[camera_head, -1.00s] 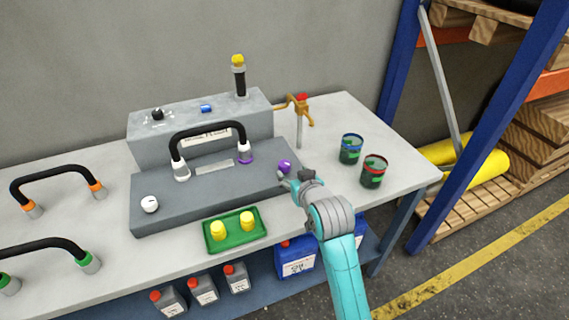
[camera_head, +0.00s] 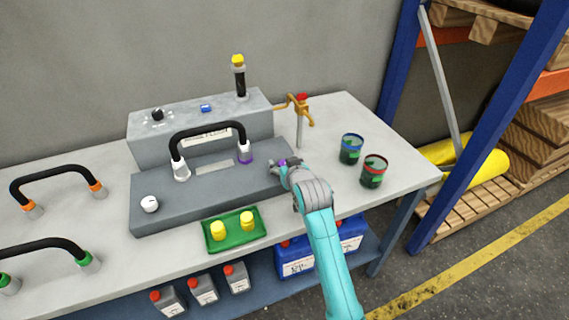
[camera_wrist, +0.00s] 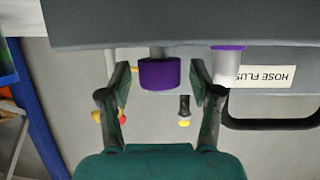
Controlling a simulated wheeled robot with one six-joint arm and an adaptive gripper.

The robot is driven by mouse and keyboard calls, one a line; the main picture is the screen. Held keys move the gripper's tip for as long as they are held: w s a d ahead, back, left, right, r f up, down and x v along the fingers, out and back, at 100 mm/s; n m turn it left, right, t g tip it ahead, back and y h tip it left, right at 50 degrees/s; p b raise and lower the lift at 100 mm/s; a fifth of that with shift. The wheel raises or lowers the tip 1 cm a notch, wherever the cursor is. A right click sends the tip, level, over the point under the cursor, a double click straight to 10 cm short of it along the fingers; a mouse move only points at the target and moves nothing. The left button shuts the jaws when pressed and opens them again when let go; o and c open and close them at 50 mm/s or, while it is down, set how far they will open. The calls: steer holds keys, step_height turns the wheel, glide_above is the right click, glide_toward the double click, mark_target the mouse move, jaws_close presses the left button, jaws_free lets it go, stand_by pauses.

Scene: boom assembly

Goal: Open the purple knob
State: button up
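The purple knob (camera_wrist: 160,74) sits between the two spread fingers of my gripper (camera_wrist: 160,84) in the wrist view, with a gap on both sides. In the head view, the purple knob (camera_head: 283,162) is mostly hidden behind my gripper (camera_head: 284,168), at the right end of the grey console's lower step (camera_head: 215,202). My gripper is open around the knob and does not visibly touch it.
A black hose (camera_head: 208,128) arches from a white fitting to a purple-ringed fitting left of the knob. A brass tap (camera_head: 299,110) and two cans (camera_head: 351,148) stand to the right. A green tray (camera_head: 234,243) with two yellow caps lies in front. A white knob (camera_head: 149,204) is at left.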

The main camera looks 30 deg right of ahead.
steer(key=c, duration=1.1)
steer(key=shift+d+n+y, duration=0.1)
steer(key=shift+n+y, duration=0.3)
steer(key=shift+y, duration=0.1)
steer(key=n+y, duration=0.3)
steer(key=y, duration=0.1)
steer(key=shift+n+g+y, duration=0.7)
steer(key=shift+n+y, duration=1.3)
steer(key=o, duration=1.1)
steer(key=shift+o, duration=0.2)
